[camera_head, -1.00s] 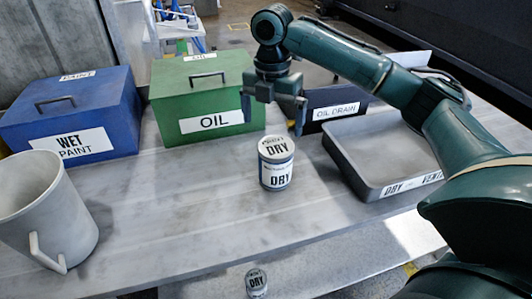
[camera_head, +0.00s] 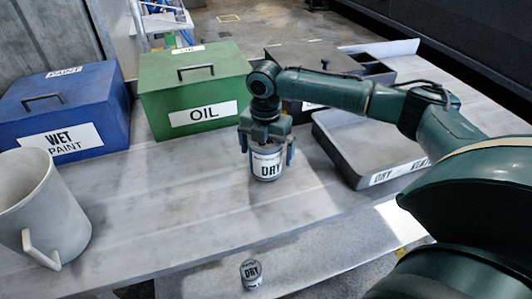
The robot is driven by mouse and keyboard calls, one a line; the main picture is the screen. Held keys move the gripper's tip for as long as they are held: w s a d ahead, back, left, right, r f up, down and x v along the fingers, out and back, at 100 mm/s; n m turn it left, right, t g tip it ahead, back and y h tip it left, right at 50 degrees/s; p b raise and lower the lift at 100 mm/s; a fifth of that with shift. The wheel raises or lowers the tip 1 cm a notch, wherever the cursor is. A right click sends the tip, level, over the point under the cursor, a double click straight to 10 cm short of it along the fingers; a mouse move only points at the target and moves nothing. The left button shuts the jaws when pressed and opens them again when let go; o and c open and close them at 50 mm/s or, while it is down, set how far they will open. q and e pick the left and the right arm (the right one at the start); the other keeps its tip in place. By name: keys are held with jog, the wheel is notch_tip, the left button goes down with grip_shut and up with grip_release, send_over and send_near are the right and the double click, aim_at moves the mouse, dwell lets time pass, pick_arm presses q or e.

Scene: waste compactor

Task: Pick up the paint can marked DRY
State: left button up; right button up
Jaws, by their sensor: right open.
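A paint can marked DRY (camera_head: 267,166) stands upright on the grey bench. My right gripper (camera_head: 267,158) points down over it, with its fingers on either side of the can's upper part. The gripper is open, and its body hides the can's lid. I cannot tell whether the fingers touch the can. A second, smaller-looking can marked DRY (camera_head: 251,274) is lower down, beyond the bench's front edge. My left gripper is not in view.
A blue WET PAINT box (camera_head: 107,108) and a green OIL box (camera_head: 155,92) stand behind. A grey DRY tray (camera_head: 350,178) is at right, with a dark box (camera_head: 372,70) behind it. A white mug (camera_head: 68,215) is front left. Bench between mug and can is clear.

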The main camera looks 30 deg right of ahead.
jog(key=shift+c, duration=0.6)
jog(key=c, duration=1.2)
